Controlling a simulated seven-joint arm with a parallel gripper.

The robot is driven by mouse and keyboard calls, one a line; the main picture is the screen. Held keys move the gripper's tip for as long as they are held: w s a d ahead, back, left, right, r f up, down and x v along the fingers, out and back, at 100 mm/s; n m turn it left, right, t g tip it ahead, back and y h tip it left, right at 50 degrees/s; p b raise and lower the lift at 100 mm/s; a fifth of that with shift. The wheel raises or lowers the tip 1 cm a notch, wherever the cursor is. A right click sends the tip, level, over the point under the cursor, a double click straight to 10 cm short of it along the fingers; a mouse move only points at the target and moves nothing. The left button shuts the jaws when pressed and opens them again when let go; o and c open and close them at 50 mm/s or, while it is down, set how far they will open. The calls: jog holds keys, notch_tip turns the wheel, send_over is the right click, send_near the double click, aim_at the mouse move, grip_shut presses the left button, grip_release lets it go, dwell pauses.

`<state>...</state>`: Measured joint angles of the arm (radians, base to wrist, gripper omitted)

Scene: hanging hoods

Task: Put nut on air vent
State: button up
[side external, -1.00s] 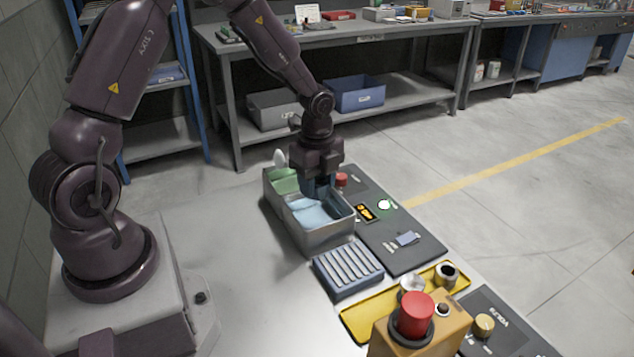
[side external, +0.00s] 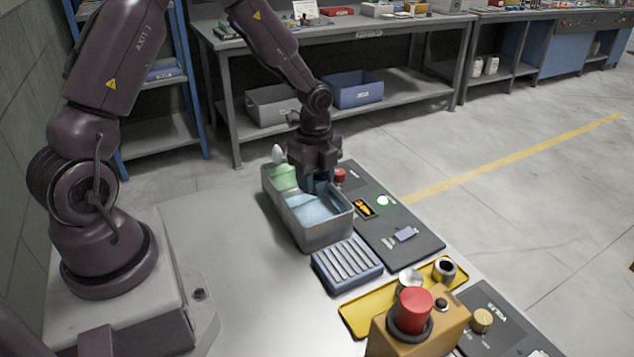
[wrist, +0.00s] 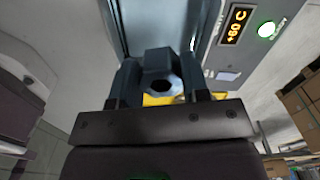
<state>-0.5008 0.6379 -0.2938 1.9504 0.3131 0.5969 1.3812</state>
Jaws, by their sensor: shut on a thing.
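My gripper (side external: 320,184) points down at the open grey bin in the side view. In the wrist view my gripper (wrist: 161,88) is shut on a dark blue-grey nut (wrist: 160,62) with a hexagonal hole. In the side view the nut is too small and hidden to make out. The air vent (side external: 348,266) is a blue-grey slatted block, lying flat on the table in front of the bin and apart from my gripper.
The grey bin (side external: 322,236) has green and light blue compartments. A dark panel (side external: 414,246) with a lit display lies to its right. A yellow tray (side external: 363,318) with two round parts and a red-button box (side external: 428,338) stand in front.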

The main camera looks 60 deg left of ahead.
jog(key=shift+w+d+r, duration=0.15)
jog(key=shift+r, duration=0.05)
jog(key=d+r, duration=0.2)
jog(key=r, duration=0.1)
jog(key=shift+d+m, duration=0.15)
jog(key=shift+m, duration=0.25)
jog(key=s+d+r+m, duration=0.1)
jog(key=s+d, duration=0.3)
jog(key=s, duration=0.3)
jog(key=s+d+r, duration=0.2)
jog(key=s+d, duration=0.3)
jog(key=s, duration=0.2)
send_over(346, 256)
jog(key=f, duration=1)
jog(key=shift+s+f, duration=0.1)
jog(key=shift+s, duration=0.1)
jog(key=shift+w+f, duration=0.2)
jog(key=shift+f, duration=1.55)
jog(key=shift+f, duration=0.15)
